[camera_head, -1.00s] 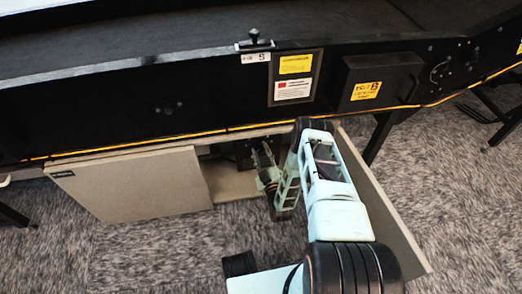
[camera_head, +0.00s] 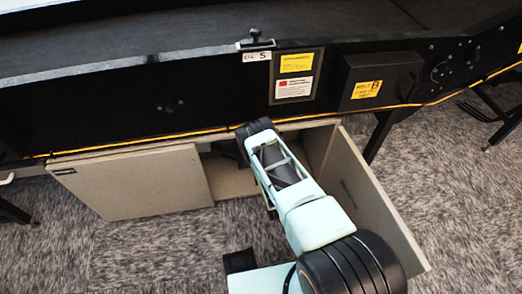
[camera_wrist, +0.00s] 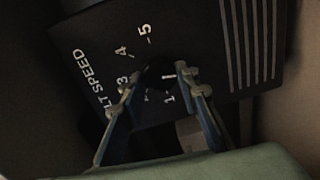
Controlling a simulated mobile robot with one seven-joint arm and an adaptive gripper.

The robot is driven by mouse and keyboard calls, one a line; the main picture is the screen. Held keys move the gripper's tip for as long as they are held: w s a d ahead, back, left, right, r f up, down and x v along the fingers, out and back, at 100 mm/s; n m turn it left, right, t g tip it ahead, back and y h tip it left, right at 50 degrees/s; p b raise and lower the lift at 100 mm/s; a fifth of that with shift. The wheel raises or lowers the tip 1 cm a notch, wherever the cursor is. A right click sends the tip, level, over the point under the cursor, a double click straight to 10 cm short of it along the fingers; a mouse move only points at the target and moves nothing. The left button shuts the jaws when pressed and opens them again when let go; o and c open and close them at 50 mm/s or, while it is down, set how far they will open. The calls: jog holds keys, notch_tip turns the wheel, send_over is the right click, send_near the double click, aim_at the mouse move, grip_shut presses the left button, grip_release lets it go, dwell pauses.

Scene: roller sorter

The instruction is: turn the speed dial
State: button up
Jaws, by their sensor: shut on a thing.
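The speed dial (camera_wrist: 158,76) is a dark knob on a black panel (camera_wrist: 200,40) lettered "LT SPEED", with part of the wording hidden. The numbers 1, 3, 4 and 5 can be read around it; the rest of the scale is hard to make out. My gripper (camera_wrist: 158,80) has one finger on each side of the dial and is shut on it. The dial's pointer is too dark to see. In the head view the dial and my gripper are hidden behind my arm, inside the open cabinet.
The cabinet's left door (camera_head: 130,182) is closed and its right door (camera_head: 375,195) stands open beside my arm. Above runs the black conveyor side with an orange cord (camera_head: 180,142) along its lower edge. A box with a yellow label (camera_head: 378,80) sticks out at right.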

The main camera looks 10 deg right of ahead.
jog(key=shift+w+n, duration=0.1)
jog(key=shift+n, duration=0.9)
jog(key=shift+d, duration=0.1)
jog(key=o, duration=1.2)
jog(key=shift+c, duration=0.2)
notch_tip(320, 180, up, 10)
jog(key=shift+r, duration=0.15)
